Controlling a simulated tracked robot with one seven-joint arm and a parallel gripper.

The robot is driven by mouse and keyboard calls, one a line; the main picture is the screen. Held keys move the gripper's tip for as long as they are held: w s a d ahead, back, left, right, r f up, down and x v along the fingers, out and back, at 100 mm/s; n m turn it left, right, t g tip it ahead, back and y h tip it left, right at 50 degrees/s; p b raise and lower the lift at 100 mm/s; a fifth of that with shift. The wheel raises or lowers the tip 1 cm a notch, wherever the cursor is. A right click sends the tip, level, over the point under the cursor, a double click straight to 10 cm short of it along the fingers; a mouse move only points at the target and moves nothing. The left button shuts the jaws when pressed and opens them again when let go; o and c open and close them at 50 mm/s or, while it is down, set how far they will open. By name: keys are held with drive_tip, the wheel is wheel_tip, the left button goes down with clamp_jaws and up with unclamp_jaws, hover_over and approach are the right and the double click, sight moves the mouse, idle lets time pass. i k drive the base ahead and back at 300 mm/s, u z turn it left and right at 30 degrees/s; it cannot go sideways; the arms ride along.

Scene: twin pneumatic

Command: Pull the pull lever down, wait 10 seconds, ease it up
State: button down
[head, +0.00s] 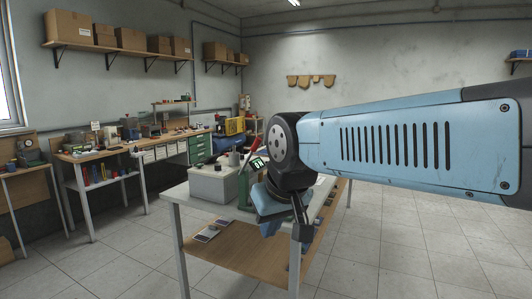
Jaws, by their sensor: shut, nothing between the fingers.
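A table (188,201) with a lower wooden shelf stands in front of me. On it is a light grey box (212,184) with a black knob on top. Beside the box stands a green upright device (244,188) with a slanted red-tipped handle (252,150); I cannot tell for certain whether this is the pull lever. My blue and black arm reaches in from the right and hides part of the tabletop. My gripper (270,230) points down near the table's front edge, to the right of the green device. It is shut and apart from the handle.
A small lit green display (258,163) shows behind my wrist. Flat items lie on the lower shelf (240,249). A cluttered workbench (92,154) stands along the left wall, with boxes on shelves above. The tiled floor (400,255) at the right is clear.

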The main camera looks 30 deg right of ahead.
sight(255, 145)
drive_tip(key=z, duration=0.3)
drive_tip(key=k, duration=0.5)
drive_tip(key=z, duration=0.25)
drive_tip(key=i, duration=1.55)
drive_tip(key=u, duration=0.3)
